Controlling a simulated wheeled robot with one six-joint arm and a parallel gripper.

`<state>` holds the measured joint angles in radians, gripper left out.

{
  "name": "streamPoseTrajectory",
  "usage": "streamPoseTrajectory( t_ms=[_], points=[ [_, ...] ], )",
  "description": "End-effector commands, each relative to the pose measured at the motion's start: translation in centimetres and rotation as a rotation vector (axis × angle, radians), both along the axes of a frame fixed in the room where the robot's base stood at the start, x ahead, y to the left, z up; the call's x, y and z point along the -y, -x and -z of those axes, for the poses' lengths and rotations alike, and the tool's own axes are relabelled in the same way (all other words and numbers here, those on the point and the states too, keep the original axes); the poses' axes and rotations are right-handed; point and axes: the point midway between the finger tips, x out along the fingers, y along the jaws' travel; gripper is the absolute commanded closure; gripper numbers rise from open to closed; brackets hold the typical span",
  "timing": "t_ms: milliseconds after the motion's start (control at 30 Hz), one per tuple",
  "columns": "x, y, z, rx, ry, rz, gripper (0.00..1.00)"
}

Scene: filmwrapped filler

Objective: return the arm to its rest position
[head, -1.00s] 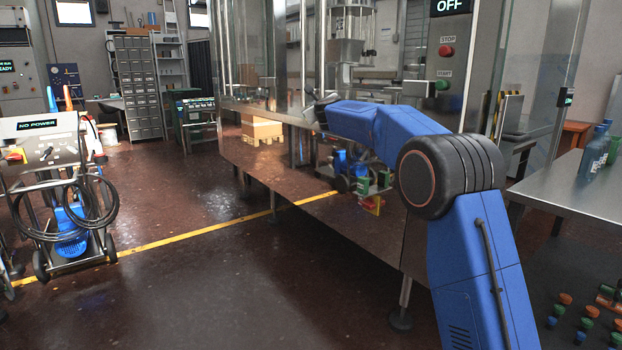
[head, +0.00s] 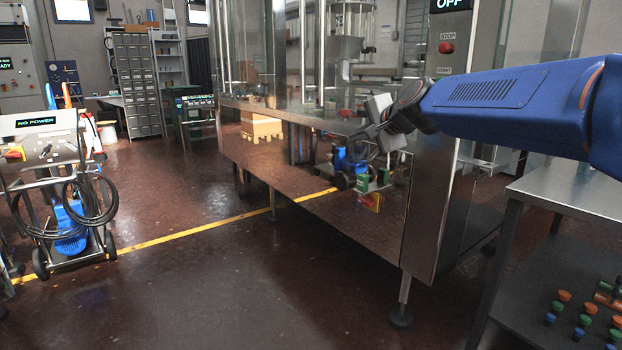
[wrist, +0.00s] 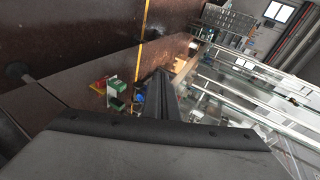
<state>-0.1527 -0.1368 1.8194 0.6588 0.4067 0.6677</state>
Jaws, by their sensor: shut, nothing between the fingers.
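My blue arm (head: 500,98) reaches in from the right edge of the head view, about level, in front of the filling machine's steel body (head: 290,170). My gripper (head: 358,140) is at its left end, small and partly turned away, in front of the machine's lower panel. In the wrist view the fingers (wrist: 160,92) are together with nothing between them. The machine's display (head: 452,4) reads OFF. The red stop button (head: 446,47) is visible, and the arm hides the start button below it.
A wheeled unit (head: 55,180) reading NO POWER stands at the left. A steel table (head: 575,190) is at the right, with several coloured caps (head: 585,320) on a dark surface below. A yellow line (head: 180,236) crosses the floor. The floor in front is clear.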

Motion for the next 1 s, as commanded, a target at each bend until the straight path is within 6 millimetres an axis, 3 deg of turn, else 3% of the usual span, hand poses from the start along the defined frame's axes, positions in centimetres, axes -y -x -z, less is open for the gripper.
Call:
streamPoseTrajectory(
  t_ms=[33, 367, 800, 1000],
  points=[
    [0.8, 2.3, 1.0, -0.008, 0.056, -0.023, 1.0],
    [5.6, 16.2, 9.3, -0.088, 0.438, -0.208, 1.0],
    [12.7, 35.0, 22.8, -0.258, 0.887, -0.486, 1.0],
    [15.2, 41.4, 27.7, -0.335, 1.023, -0.596, 1.0]
  ],
)
